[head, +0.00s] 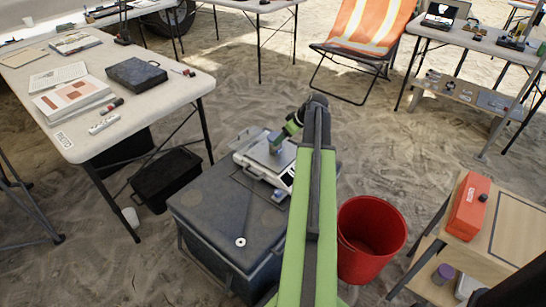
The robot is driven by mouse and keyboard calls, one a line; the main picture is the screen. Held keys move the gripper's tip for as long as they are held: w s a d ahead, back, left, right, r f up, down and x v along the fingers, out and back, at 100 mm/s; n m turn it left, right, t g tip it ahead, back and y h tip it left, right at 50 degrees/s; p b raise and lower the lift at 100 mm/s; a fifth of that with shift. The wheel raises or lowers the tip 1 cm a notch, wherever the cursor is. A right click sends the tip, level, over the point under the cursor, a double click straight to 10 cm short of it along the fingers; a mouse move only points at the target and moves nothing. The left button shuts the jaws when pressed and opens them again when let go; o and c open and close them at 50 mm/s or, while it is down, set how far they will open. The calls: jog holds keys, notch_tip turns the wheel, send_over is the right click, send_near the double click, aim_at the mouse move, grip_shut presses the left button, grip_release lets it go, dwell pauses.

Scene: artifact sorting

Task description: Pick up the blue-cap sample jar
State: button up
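My green arm reaches forward from the bottom of the head view, and its end bends down to the left. My gripper (276,144) is small in view, just above the pan of a white scale (255,166). A small grey-blue shape shows at the gripper's end; I cannot tell whether it is part of the gripper or a thing in it. I cannot make out a jar with a clearly blue cap. A jar with a purple-looking cap (443,273) stands on the lower shelf at the right, far from my gripper.
The scale stands on a dark grey case (205,225) with a small white ring (240,242). A red bucket (371,238) is right of my arm. A wooden stand (500,252) at right bears a red box (468,207). A white table (150,88) stands at left.

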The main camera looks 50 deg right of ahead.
jog(key=b+x, duration=0.1)
jog(key=x, duration=0.2)
jog(key=shift+s+f, duration=0.15)
jog(key=shift+f, duration=0.1)
jog(key=shift+w+f+b, duration=0.25)
jog(key=shift+w+b, duration=0.05)
jog(key=shift+b, duration=0.1)
jog(key=shift+w+r, duration=0.1)
jog(key=b+x, duration=0.4)
jog(key=x, duration=0.1)
jog(key=shift+s+f, duration=0.2)
jog(key=shift+s, duration=0.15)
jog(key=shift+w+a, duration=0.1)
jog(key=shift+w, duration=0.05)
jog(key=shift+r, duration=0.15)
jog(key=c, duration=1.6)
jog(key=shift+o, duration=0.2)
jog(key=r+p, duration=0.3)
jog(key=s+r+p, duration=0.1)
jog(key=r+p, duration=0.1)
jog(key=shift+r, duration=0.2)
jog(key=s+d+r+p, duration=0.4)
jog(key=s+r+p, duration=0.1)
jog(key=s, duration=0.5)
jog(key=shift+r+p, duration=0.35)
jog(key=shift+p, duration=0.15)
